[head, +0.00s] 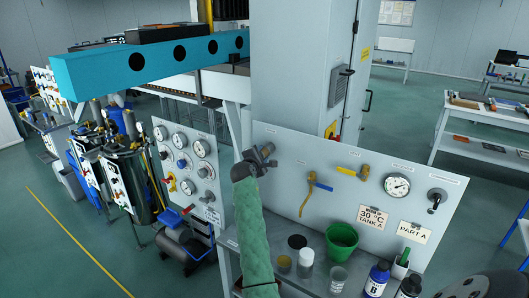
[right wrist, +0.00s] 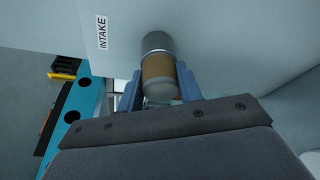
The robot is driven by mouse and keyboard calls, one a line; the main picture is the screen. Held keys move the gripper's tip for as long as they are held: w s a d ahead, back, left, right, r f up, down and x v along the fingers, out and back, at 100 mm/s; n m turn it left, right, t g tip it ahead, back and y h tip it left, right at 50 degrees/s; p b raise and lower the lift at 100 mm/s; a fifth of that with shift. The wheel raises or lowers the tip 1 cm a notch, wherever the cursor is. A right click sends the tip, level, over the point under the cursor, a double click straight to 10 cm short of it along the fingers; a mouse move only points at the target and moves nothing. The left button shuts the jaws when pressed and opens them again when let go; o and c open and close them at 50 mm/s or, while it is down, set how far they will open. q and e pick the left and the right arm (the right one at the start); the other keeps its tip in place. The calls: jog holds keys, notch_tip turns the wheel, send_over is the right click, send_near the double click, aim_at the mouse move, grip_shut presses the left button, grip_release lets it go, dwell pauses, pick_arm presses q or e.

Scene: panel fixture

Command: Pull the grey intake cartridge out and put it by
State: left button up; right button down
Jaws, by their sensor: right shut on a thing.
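The intake cartridge (right wrist: 158,68) shows in the right wrist view beside the INTAKE label (right wrist: 102,32). It has a brown-amber band between a grey collar at the panel side and a pale rounded end. My right gripper (right wrist: 157,88) is shut on it, with one blue-grey finger on each side. In the head view my right gripper (head: 264,156) is at the upper left part of the panel (head: 330,165), at the end of my green-sleeved arm. It hides the cartridge there. How far the cartridge sits in the panel cannot be told. My left gripper is not in view.
A gauge board (head: 186,165) stands left.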

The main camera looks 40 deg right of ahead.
jog(key=c, duration=1.7)
grip_release()
jog(key=c, duration=0.3)
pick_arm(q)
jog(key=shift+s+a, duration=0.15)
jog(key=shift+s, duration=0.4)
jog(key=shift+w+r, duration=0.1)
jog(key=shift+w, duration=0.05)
pick_arm(e)
jog(key=shift+s+a, duration=0.2)
jog(key=shift+a, duration=0.2)
pick_arm(q)
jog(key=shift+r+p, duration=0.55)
jog(key=shift+p, duration=0.15)
pick_arm(e)
jog(key=shift+s+a, duration=0.3)
jog(key=shift+a, duration=0.4)
jog(key=shift+s+a, duration=0.25)
jog(key=shift+a, duration=0.5)
jog(key=shift+s+a, duration=0.3)
jog(key=shift+a, duration=0.4)
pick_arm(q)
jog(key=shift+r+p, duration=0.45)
pick_arm(e)
jog(key=shift+s+a, duration=0.3)
jog(key=shift+a, duration=0.45)
jog(key=shift+s+a, duration=0.35)
jog(key=shift+a, duration=0.35)
jog(key=shift+s+a, duration=0.3)
jog(key=shift+a, duration=0.45)
